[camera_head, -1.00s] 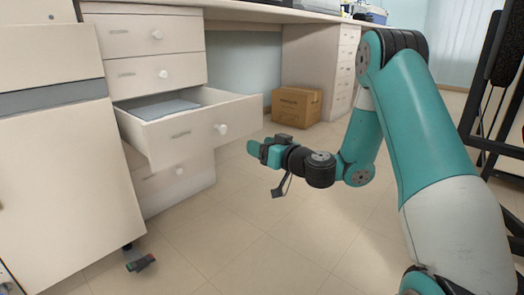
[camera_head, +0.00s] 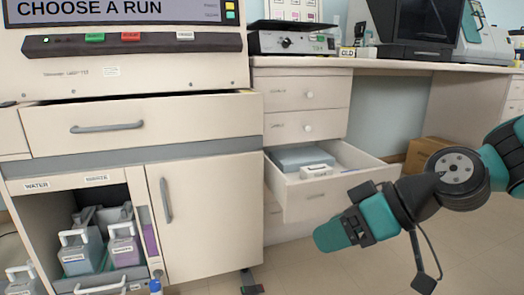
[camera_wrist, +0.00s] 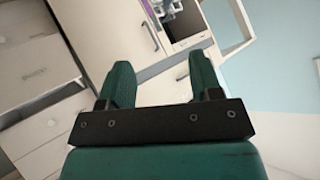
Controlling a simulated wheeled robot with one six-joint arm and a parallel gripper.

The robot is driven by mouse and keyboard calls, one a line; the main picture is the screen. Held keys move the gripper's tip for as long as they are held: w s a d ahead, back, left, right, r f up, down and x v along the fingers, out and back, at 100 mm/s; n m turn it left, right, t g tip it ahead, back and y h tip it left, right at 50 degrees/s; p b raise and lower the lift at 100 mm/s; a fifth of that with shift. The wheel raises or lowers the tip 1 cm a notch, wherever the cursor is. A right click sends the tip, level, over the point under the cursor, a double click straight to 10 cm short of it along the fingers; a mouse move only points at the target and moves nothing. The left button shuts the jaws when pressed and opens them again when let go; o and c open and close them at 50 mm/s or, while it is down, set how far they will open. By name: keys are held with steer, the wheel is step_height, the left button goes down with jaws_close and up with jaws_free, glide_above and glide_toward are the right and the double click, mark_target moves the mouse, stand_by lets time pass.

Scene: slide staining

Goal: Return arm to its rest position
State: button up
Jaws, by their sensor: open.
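My gripper (camera_head: 335,232) is at the lower right in the head view, in front of the open drawer and apart from it. Its teal fingers also show in the wrist view (camera_wrist: 155,85), spread apart with nothing between them. My arm comes in from the right edge of the head view, with the forearm roughly level. The wrist view is tilted and shows cabinet fronts beyond the fingers.
An open drawer (camera_head: 345,199) holding a blue-grey block and a white labelled item juts out behind my gripper. A stainer cabinet (camera_head: 205,215) with an open bay of containers stands left. A cardboard box (camera_head: 424,152) sits behind my arm. Floor shows below.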

steer(key=s+d+r+m+g+h+p, duration=0.3)
steer(key=s+r+h+p, duration=0.45)
steer(key=s, duration=0.65)
step_height(320, 180, up, 38)
steer(key=n+y+p, duration=0.1)
steer(key=y+p, duration=0.1)
steer(key=p, duration=3.4)
steer(key=shift+d+r, duration=0.2)
